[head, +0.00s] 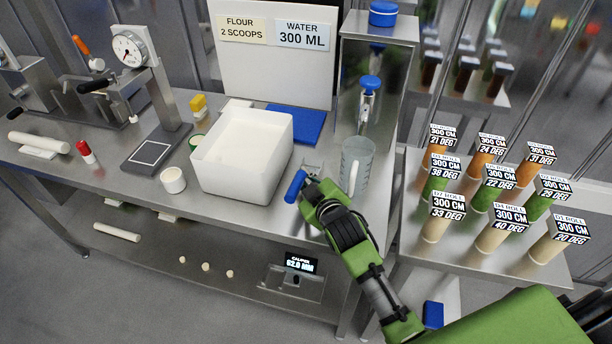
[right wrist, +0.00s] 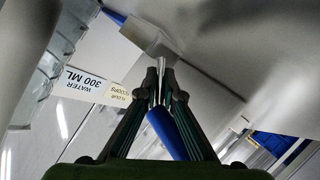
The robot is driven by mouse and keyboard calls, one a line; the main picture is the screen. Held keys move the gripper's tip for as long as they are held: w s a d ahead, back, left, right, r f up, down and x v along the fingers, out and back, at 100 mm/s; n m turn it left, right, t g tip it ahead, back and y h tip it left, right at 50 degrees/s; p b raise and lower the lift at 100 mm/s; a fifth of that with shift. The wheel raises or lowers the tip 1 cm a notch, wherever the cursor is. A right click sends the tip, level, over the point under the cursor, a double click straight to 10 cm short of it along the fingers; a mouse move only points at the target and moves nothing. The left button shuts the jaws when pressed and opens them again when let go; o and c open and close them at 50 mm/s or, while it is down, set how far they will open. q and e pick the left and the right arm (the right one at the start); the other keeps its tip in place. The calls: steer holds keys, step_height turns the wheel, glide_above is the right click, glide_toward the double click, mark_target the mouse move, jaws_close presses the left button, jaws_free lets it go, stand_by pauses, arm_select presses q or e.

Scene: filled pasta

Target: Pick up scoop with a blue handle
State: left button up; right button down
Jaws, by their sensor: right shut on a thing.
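My right gripper (head: 310,182) is at the front of the steel table, just right of the white bin, and is shut on the scoop. In the right wrist view the fingertips (right wrist: 160,82) close on the scoop's thin metal part, and the blue handle (right wrist: 166,133) slants down between the fingers. I cannot tell whether the scoop touches the table. My left gripper is not in view.
A white bin (head: 215,183) stands left of the gripper. A clear measuring jug (head: 362,165) stands close on its right. A dispenser (head: 368,95) is behind, with a blue mat (head: 300,122) beside it. Labelled rolls stand on the right table (head: 470,250).

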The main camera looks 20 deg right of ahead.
steer(key=shift+r, duration=0.65)
steer(key=s+a+r+b, duration=0.2)
steer(key=s+r, duration=0.9)
steer(key=s, duration=0.3)
steer(key=shift+a+r, duration=0.15)
steer(key=shift+r, duration=0.2)
steer(key=shift+w, duration=0.1)
